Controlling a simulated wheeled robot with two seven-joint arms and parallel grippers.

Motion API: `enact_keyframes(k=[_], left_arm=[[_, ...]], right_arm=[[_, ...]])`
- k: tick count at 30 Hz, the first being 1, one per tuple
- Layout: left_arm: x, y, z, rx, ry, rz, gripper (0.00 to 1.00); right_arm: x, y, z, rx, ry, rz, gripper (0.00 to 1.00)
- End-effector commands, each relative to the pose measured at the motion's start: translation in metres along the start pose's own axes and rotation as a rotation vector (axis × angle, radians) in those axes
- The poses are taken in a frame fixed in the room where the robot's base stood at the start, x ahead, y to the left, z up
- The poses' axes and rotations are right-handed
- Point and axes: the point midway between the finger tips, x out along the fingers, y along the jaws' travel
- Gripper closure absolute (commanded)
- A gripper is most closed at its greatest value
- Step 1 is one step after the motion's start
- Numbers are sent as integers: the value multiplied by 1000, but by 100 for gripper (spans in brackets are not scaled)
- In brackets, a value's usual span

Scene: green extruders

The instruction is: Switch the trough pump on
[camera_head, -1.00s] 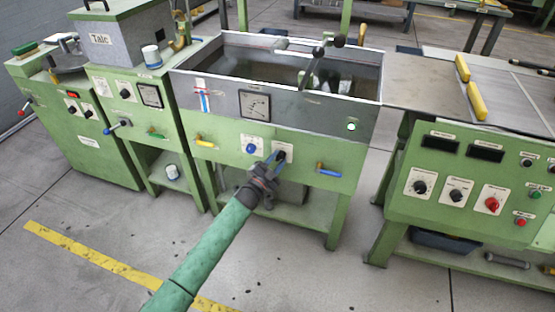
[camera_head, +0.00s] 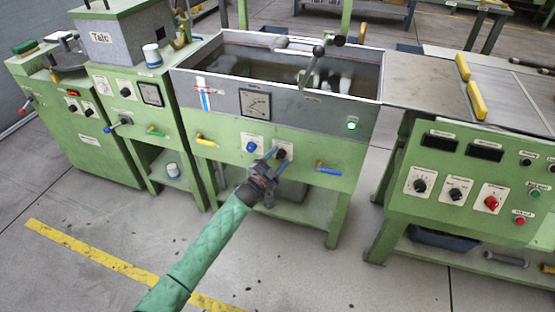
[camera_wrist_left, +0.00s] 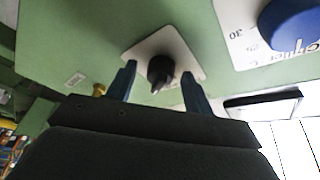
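The trough (camera_head: 215,85) is a grey open basin on a green stand in the head view, with dark liquid inside. Its front panel has a black knob (camera_head: 281,153) on a white plate, right of a blue knob (camera_head: 251,146). A round lamp (camera_head: 351,125) at the trough's right front glows green. My left gripper (camera_head: 274,158) is in front of the black knob. In the left wrist view, its blue fingers (camera_wrist_left: 157,84) stand open on either side of the black knob (camera_wrist_left: 160,69), with gaps visible on both sides. My right gripper is out of view.
A yellow-handled valve (camera_head: 205,142) and a blue-handled valve (camera_head: 328,170) flank the knobs. A green control console (camera_head: 470,190) stands at right, a talc machine (camera_head: 125,75) at left. The floor in front is open, with a yellow line (camera_head: 100,258).

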Motion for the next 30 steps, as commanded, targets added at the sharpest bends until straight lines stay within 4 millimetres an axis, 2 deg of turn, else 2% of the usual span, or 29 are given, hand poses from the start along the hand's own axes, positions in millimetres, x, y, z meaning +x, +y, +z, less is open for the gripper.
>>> enact_keyframes(k=[5, 8, 21, 30], left_arm=[[-1, 0, 0, 0, 0, 0, 48], [-9, 0, 1, 0, -1, 0, 48], [-69, 1, 1, 0, -1, 1, 48], [-78, 0, 0, 0, 1, 0, 48]], right_arm=[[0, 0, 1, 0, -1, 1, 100], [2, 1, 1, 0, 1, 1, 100], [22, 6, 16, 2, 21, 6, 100], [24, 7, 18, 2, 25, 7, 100]])
